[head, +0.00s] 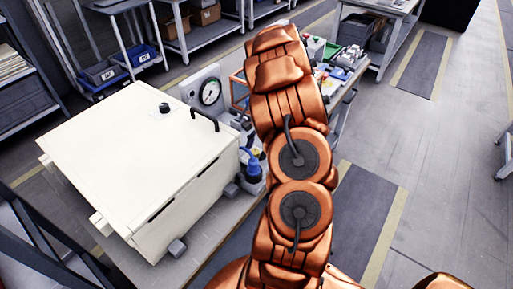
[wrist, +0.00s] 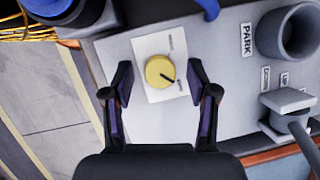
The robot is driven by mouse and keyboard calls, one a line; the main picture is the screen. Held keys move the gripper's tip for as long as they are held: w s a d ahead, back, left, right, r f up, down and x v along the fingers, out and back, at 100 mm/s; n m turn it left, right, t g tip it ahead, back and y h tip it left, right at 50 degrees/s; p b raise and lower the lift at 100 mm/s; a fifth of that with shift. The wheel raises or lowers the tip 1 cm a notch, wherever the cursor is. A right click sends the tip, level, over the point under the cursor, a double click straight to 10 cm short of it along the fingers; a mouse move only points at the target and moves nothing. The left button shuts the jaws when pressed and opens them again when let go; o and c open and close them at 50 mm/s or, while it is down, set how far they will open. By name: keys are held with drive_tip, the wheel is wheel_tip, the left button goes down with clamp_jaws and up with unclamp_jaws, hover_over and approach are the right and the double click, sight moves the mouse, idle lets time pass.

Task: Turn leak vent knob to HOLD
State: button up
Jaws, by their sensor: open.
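In the wrist view, the leak vent knob (wrist: 159,71) is a round yellow knob with a dark pointer line. It sits on a white label plate (wrist: 150,45) on a grey panel. The pointer aims to the lower right, toward a small label near the plate's edge. Another small label lies at the upper right; I cannot read either word. My gripper (wrist: 160,78) is open, with one dark fingertip left of the knob and one right. No contact with the knob shows, and the height gap is unclear. In the head view my arm hides the knob and gripper.
Right of the knob are a PARK label (wrist: 247,39), a grey round holder (wrist: 287,32) and a grey block with a handle (wrist: 288,101). Blue parts edge the wrist view's top. In the head view, a large white box (head: 140,160) and a pressure gauge (head: 209,92) stand left of my arm.

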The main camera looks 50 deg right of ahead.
clamp_jaws()
idle(0.5)
